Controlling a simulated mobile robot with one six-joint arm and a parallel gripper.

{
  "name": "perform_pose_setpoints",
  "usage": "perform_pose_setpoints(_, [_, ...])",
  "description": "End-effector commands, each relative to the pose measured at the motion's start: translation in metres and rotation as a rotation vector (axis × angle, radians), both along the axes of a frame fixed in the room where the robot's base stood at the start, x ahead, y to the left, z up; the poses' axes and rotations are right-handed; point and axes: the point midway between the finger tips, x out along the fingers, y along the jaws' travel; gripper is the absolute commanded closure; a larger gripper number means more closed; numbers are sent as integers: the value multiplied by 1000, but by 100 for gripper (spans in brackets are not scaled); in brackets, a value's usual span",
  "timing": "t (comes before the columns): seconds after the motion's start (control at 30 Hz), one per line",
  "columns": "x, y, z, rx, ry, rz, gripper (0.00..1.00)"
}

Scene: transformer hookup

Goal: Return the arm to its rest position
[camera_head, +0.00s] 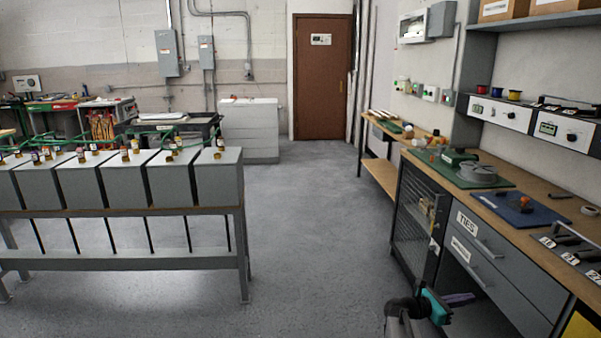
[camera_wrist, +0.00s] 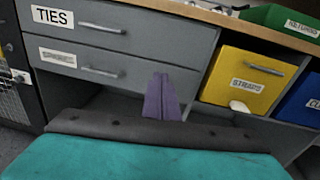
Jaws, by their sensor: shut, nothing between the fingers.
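My arm (camera_head: 398,312) rises at the bottom right of the head view, with a teal section near its end. My gripper (camera_head: 460,299) has purple fingers and sits low in front of the workbench drawers. In the wrist view my gripper (camera_wrist: 166,96) shows its purple fingers together with nothing between them, pointing toward the space under the drawers. Its teal and dark body fills the bottom of that view. I cannot tell the exact gap between the fingertips and the bench.
The workbench (camera_head: 540,222) runs along the right. Its grey TIES drawer (camera_wrist: 125,22) and the drawer below look shut. A yellow STRAPS bin (camera_wrist: 245,75) stands right of the fingers. Grey transformers (camera_head: 130,178) stand on a rack at left. The middle floor (camera_head: 310,230) is clear.

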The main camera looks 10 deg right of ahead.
Motion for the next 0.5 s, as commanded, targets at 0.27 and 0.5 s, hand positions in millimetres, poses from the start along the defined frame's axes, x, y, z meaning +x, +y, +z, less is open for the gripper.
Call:
perform_pose_setpoints(0.27, [-14, 90, -87, 186, 59, 55, 100])
perform_pose_setpoints(0.5, [-62, 165, -168, 409, 4, 6, 100])
